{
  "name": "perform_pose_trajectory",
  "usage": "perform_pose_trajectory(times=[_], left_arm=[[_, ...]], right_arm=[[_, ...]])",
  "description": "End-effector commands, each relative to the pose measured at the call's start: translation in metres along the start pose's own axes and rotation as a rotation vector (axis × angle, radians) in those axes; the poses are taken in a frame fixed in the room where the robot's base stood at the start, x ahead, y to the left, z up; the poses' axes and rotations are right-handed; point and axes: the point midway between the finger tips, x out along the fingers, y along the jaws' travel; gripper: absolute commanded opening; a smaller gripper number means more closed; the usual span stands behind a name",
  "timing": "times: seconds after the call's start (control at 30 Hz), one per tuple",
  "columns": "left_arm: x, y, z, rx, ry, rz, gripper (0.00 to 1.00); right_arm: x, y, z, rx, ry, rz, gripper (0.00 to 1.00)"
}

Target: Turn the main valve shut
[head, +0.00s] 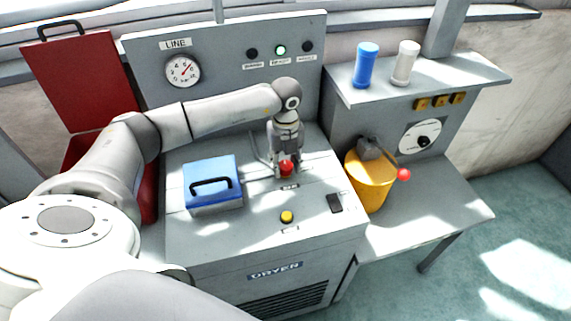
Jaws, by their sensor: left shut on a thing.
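My left arm reaches over the grey dryer cabinet (250,228), and its gripper (286,163) points down at the cabinet top. The gripper is shut on a red knob (287,170); the fingers partly cover it, and I cannot tell how far it is turned. A small label sits just in front of the knob. A round gauge (183,71) marked LINE is on the back panel, its needle pointing up and right. One of the panel's lamps (280,50) is lit green. My right gripper is not in view.
A blue box with a black handle (213,183) stands left of the gripper. A yellow button (287,216) and a black switch (335,203) are in front. A yellow canister (370,183) with a red-ball lever (404,175) stands right. A red open case (78,85) is left.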

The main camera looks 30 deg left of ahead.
Motion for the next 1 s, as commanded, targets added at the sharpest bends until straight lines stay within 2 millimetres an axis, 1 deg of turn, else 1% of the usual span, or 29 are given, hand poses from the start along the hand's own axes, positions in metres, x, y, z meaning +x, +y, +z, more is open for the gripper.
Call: perform_pose_trajectory(times=[0.03,1.0], left_arm=[[0.002,0.000,0.001,0.035,-0.002,-0.002,0.14],[0.001,0.000,0.002,0.948,-0.004,-0.003,0.14]], right_arm=[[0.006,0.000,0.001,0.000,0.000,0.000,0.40],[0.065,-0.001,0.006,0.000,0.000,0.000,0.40]])
